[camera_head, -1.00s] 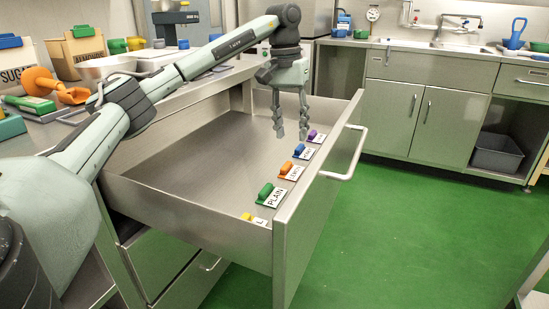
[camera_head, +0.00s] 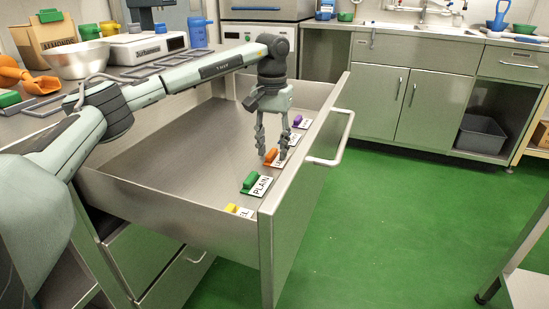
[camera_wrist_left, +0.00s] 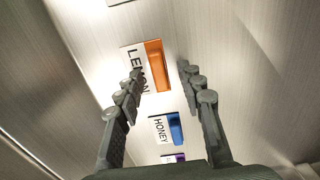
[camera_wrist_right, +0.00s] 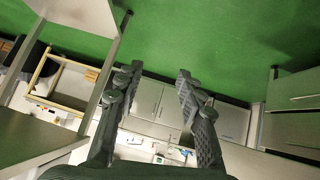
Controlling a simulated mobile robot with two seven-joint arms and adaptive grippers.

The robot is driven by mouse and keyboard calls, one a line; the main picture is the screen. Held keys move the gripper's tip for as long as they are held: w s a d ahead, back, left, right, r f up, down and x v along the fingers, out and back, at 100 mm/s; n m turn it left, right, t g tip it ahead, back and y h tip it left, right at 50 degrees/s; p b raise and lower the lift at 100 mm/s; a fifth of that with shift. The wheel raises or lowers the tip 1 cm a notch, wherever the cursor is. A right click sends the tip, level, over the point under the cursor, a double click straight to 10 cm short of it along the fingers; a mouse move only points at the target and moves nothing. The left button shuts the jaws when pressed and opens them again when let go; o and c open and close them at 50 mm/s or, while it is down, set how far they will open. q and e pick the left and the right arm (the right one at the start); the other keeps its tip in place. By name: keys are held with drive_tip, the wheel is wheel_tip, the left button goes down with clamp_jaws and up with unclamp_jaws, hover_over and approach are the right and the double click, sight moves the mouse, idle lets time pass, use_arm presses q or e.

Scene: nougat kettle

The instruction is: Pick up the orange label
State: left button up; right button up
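The orange label (camera_head: 271,158) lies in the open drawer, in the row of labels along its front wall. In the left wrist view the orange label (camera_wrist_left: 155,66) has an orange grip and a white card reading LEMON. My left gripper (camera_head: 272,155) is open and points down at it from just above. In the left wrist view its two fingers (camera_wrist_left: 160,80) stand on either side of the label, with a gap on the right. One finger overlaps the card's edge. I cannot tell whether it touches. My right gripper (camera_wrist_right: 155,75) is open and empty, away from the drawer, over the floor.
The green PLAIN label (camera_head: 256,184) and a yellow label (camera_head: 238,210) lie nearer me. The blue HONEY label (camera_wrist_left: 167,129) and a purple label (camera_head: 300,122) lie farther along. The drawer's front wall (camera_head: 300,170) rises beside the row. The drawer's left side is empty.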

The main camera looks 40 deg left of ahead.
use_arm(q)
drive_tip(key=shift+c, duration=0.6)
clamp_jaws()
drive_tip(key=shift+r, duration=0.1)
